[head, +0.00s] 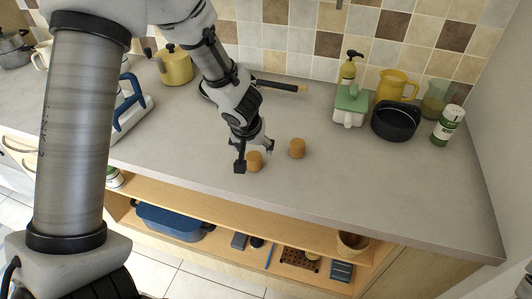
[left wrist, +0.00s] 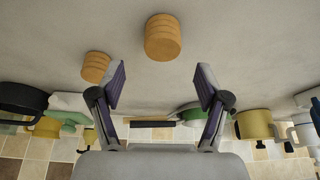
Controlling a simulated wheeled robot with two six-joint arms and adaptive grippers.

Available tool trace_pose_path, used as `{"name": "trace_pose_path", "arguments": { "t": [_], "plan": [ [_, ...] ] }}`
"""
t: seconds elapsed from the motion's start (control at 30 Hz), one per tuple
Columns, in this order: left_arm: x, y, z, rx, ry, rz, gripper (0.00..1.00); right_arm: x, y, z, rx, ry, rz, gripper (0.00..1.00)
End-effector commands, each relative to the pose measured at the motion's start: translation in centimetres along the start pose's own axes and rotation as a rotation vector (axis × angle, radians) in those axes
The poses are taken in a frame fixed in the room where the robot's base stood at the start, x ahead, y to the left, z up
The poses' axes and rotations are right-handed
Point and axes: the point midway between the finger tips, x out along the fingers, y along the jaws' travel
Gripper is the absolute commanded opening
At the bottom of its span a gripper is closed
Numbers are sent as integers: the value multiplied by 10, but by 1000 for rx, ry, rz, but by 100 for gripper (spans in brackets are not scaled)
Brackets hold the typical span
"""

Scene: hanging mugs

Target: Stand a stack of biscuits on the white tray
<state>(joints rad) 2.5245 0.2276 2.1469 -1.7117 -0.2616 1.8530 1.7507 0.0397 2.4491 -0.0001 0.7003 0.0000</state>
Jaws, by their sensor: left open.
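Two short round stacks of biscuits stand upright on the grey counter. The nearer stack (head: 254,161) is close by the fingertips of my left gripper (head: 255,155); in the left wrist view this stack (left wrist: 162,37) is centred beyond the open, empty fingers (left wrist: 161,76). The second stack (head: 297,148) stands a little to the right, and also shows in the left wrist view (left wrist: 95,67). A white tray-like thing with blue handles (head: 138,112) is on the left of the counter, partly hidden by my arm.
A black pot (head: 396,121), a green-lidded white container (head: 349,106), a yellow jug (head: 397,86) and a green-and-white can (head: 448,125) stand at the back right. A yellow kettle (head: 174,66) is at the back left. The counter right of the stacks is clear.

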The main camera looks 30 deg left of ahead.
Motion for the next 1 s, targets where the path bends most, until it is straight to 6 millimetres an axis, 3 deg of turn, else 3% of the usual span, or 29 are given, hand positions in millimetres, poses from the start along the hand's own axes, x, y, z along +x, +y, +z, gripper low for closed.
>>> {"name": "trace_pose_path", "arguments": {
  "t": [0.4, 0.67, 0.8, 0.87, 0.97, 1.0],
  "plan": [
    [63, 0, 2, 3, -7, 0, 75, -2, 0, 1, 0, -2, 0, 55],
    [69, 0, 2, 1, -6, 2, 75, -2, 0, 1, 0, -2, 0, 55],
    [69, 0, 2, 1, -6, 2, 29, -2, 0, 1, 0, -2, 0, 55],
    [69, 0, 2, 1, -7, 2, 11, -2, 0, 1, 0, -2, 0, 55],
    [69, 0, 2, 1, -7, 2, 11, -2, 0, 1, 0, -2, 0, 55],
    [69, 0, 2, 1, -7, 2, 5, -2, 0, 1, 0, -2, 0, 55]
  ]
}}
